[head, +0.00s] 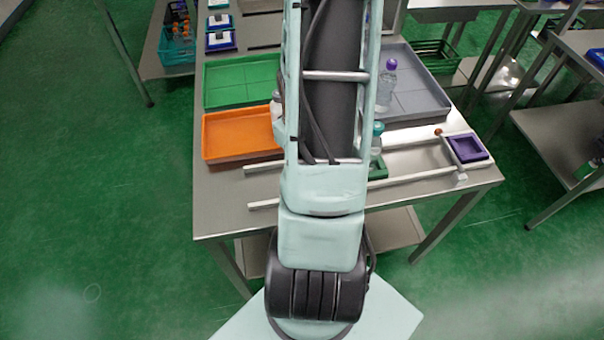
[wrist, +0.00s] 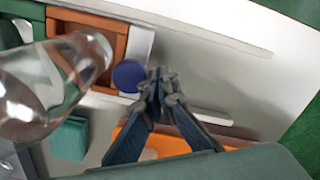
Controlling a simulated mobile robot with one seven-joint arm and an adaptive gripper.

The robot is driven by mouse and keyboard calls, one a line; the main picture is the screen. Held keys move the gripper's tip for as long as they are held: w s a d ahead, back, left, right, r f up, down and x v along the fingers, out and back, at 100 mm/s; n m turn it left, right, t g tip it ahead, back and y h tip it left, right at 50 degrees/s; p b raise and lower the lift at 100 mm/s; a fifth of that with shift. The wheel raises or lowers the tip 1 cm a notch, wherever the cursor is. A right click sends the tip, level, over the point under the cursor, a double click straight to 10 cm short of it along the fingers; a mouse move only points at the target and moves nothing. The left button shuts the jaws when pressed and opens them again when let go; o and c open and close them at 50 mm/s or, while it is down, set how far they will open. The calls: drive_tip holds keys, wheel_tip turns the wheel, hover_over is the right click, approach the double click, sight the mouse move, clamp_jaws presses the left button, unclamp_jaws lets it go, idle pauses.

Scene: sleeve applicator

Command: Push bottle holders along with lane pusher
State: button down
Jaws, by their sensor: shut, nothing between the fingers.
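The lane is two pale rails (head: 415,178) on the steel table, seen in the head view. A green holder (head: 377,169) with a teal-capped bottle (head: 377,140) is between them, partly behind my arm. A purple holder (head: 467,148) is at the right end, beside a crossbar with an orange knob (head: 438,132), which looks like the lane pusher. In the wrist view my gripper (wrist: 160,78) is shut and empty, close beside a round blue piece (wrist: 130,76). An orange-brown holder (wrist: 88,48) is left of it, partly behind a clear bottle (wrist: 45,88). My gripper is hidden in the head view.
A green tray (head: 240,103), an orange tray (head: 238,158) and a grey tray (head: 436,104) lie behind the lane. A purple-capped bottle (head: 387,86) stands in the grey tray. A teal block (wrist: 70,138) shows in the wrist view. The lane's right stretch looks clear.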

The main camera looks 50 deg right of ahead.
sight(373, 142)
drive_tip(key=shift+s+d+p, duration=0.8)
drive_tip(key=shift+s+d, duration=1.15)
drive_tip(key=shift+d, duration=0.95)
drive_tip(key=shift+s+d+p, duration=0.85)
drive_tip(key=shift+s+d, duration=1.15)
drive_tip(key=shift+d, duration=0.95)
drive_tip(key=shift+s+d+p, duration=0.8)
drive_tip(key=shift+s+d, duration=1.15)
drive_tip(key=shift+d, duration=0.95)
drive_tip(key=shift+w+a+r+p, duration=0.2)
drive_tip(key=shift+r+p, duration=0.45)
drive_tip(key=shift+r, duration=0.25)
drive_tip(key=shift+w+a+r+p, duration=0.1)
drive_tip(key=shift+a+r+p, duration=0.15)
drive_tip(key=shift+r+p, duration=0.5)
drive_tip(key=shift+w+a+r+p, duration=0.2)
drive_tip(key=shift+r+p, duration=0.3)
drive_tip(key=shift+r, duration=0.5)
drive_tip(key=shift+w+a+r, duration=0.1)
drive_tip(key=shift+a+r, duration=0.05)
drive_tip(key=shift+r, duration=0.55)
drive_tip(key=shift+w+a+r, duration=0.1)
drive_tip(key=shift+a+r, duration=0.05)
drive_tip(key=shift+r, duration=0.5)
